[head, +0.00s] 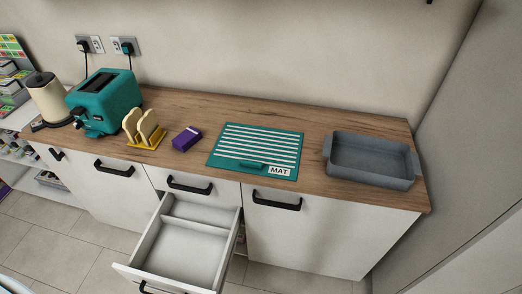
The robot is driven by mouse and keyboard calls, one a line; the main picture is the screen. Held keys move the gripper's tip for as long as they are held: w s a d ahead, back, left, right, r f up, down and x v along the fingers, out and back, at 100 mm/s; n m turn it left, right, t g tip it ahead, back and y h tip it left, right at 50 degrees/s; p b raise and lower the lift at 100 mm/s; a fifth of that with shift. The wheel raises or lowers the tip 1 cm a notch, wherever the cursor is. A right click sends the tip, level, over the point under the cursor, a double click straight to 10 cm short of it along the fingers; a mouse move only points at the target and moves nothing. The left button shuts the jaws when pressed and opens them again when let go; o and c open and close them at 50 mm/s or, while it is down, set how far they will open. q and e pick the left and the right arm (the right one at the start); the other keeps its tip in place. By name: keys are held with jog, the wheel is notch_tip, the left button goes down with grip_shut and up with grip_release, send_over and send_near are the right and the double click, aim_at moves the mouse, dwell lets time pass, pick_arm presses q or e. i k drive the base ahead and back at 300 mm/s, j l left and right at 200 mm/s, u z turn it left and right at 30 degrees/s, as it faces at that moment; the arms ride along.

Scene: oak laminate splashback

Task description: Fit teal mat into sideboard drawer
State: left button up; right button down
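The teal mat (232,145) with white stripes and a "MAT" label lies flat on the wooden worktop (330,195), near its middle. A darker teal bar, perhaps a handle, shows at its front edge. A sideboard drawer (147,240) below the worktop is pulled out. Its white inside looks empty, with a divider setting off a narrow compartment at the back. Neither of my grippers is in the head view.
A grey tray (372,178) stands right of the mat. The open drawer juts over the tiled floor (60,240).

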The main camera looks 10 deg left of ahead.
aim_at(187, 246)
jog(key=u, duration=0.4)
jog(key=k+j+u, duration=0.1)
jog(key=u, duration=0.65)
jog(key=j+u, duration=0.15)
jog(key=u, duration=0.25)
